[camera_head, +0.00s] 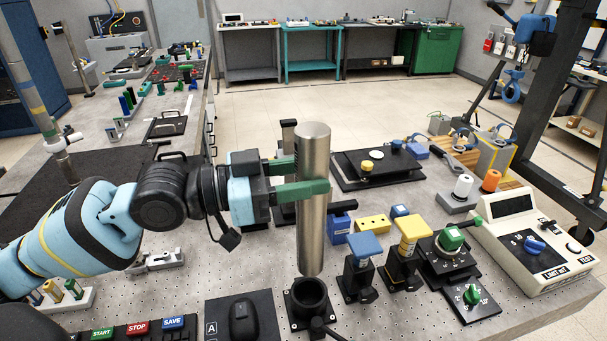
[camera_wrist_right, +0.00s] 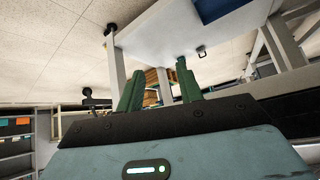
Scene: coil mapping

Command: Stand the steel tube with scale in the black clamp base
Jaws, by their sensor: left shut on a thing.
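The steel tube (camera_head: 312,225) stands upright in my left gripper (camera_head: 302,188), whose green fingers are shut on its middle. The tube's lower end appears just above and behind that opening, and the opening's dark inside shows empty. In the right wrist view, my right gripper (camera_wrist_right: 158,88) has its green fingers apart with nothing between them. It is not in the head view.
A black mouse-like device (camera_head: 243,318) lies left of the base. Blue-topped (camera_head: 364,246) and yellow-topped (camera_head: 412,231) posts stand close to its right. A cream meter box (camera_head: 533,245) is farther right. A small metal fixture (camera_head: 157,261) lies below my left arm.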

